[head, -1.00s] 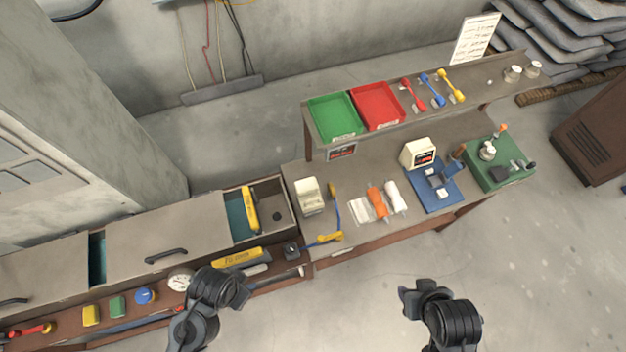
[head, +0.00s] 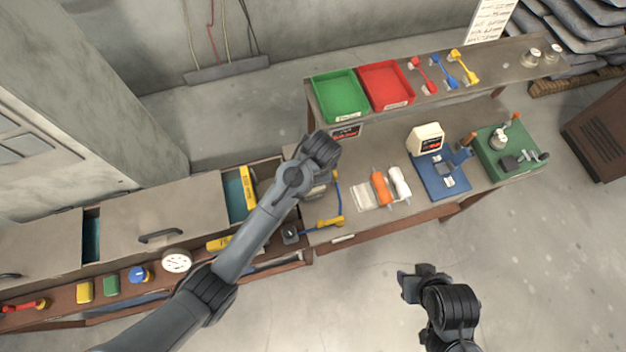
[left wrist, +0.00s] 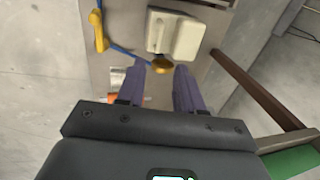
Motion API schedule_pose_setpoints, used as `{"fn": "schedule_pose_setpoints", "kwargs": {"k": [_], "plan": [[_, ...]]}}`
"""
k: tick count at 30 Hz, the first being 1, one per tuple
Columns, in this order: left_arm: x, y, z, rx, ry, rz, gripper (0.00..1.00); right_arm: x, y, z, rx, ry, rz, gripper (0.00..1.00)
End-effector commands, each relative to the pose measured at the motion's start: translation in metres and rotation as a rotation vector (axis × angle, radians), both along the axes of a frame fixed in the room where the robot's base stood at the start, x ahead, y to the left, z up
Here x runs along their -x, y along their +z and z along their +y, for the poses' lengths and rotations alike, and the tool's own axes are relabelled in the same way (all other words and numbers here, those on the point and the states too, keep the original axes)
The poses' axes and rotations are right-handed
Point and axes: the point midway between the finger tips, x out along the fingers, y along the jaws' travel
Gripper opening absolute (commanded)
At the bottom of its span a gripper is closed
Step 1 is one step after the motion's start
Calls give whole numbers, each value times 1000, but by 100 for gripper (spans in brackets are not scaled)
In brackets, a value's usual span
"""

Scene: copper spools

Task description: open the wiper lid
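In the head view only a sliver of the box (head: 319,192) shows beneath my left arm. My left gripper (left wrist: 160,88) is above the bench, its two fingers apart with the knob between and just beyond their tips; I see nothing held. I cannot tell whether it touches the knob. My right gripper (head: 408,284) hangs over the floor, its fingers not clear.
Green (head: 338,94) and red (head: 386,84) trays stand on the shelf behind. An open drawer (head: 240,198) is at left.

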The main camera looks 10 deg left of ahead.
Motion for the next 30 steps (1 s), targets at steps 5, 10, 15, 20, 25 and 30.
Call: {"fn": "schedule_pose_setpoints", "kwargs": {"k": [5,10,15,20,25,30], "plan": [[-3,-19,2,-2,0,1,36,0,4,0,-1,0,0,43],[-8,-47,5,-2,2,2,36,0,7,0,0,0,0,43],[-13,-73,7,-1,1,2,36,0,8,-1,3,2,1,43],[-17,-90,8,0,2,0,36,0,8,-2,8,6,1,43],[-18,-98,9,1,2,-1,36,0,8,-2,10,7,1,43],[-18,-100,9,1,2,-1,36,1,8,-2,10,6,1,43]]}}
